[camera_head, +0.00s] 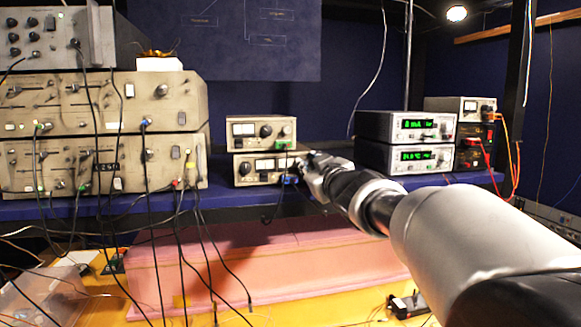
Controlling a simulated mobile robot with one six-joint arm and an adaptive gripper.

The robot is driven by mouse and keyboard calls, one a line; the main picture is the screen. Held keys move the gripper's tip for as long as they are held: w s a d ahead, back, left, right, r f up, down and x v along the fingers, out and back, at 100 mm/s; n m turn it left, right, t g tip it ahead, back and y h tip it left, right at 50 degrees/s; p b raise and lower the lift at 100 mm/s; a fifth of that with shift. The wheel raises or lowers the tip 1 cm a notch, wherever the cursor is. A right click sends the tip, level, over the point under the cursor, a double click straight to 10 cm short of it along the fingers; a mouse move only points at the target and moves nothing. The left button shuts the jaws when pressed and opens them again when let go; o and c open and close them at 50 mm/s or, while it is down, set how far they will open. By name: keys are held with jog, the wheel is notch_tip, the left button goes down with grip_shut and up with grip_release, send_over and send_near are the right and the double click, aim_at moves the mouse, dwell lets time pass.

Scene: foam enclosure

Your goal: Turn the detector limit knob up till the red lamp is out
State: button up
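Two small beige instruments are stacked on the blue shelf. The upper one (285,128) has a meter and a dark round knob (266,131). I cannot read labels, so I cannot tell which is the detector limit knob. I make out no lit red lamp on either. My gripper (308,172) is at the right end of the lower instrument, partly covering it. Its fingers are too small and foreshortened to tell open or shut, or whether they touch.
Large beige racks (60,165) with many hanging cables fill the left. Power supplies (375,128) with green displays stand right of my gripper. The blue shelf (225,198) has a bare front strip. Pink foam blocks (200,270) lie below.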

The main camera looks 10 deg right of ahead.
grip_shut()
jog(key=shift+r+m+p, duration=0.15)
jog(key=shift+m+p, duration=0.95)
jog(key=shift+p, duration=0.1)
jog(key=shift+m+p, duration=0.4)
jog(key=shift+m, duration=0.3)
jog(key=shift+f, duration=0.2)
jog(key=shift+o, duration=1.6)
grip_release()
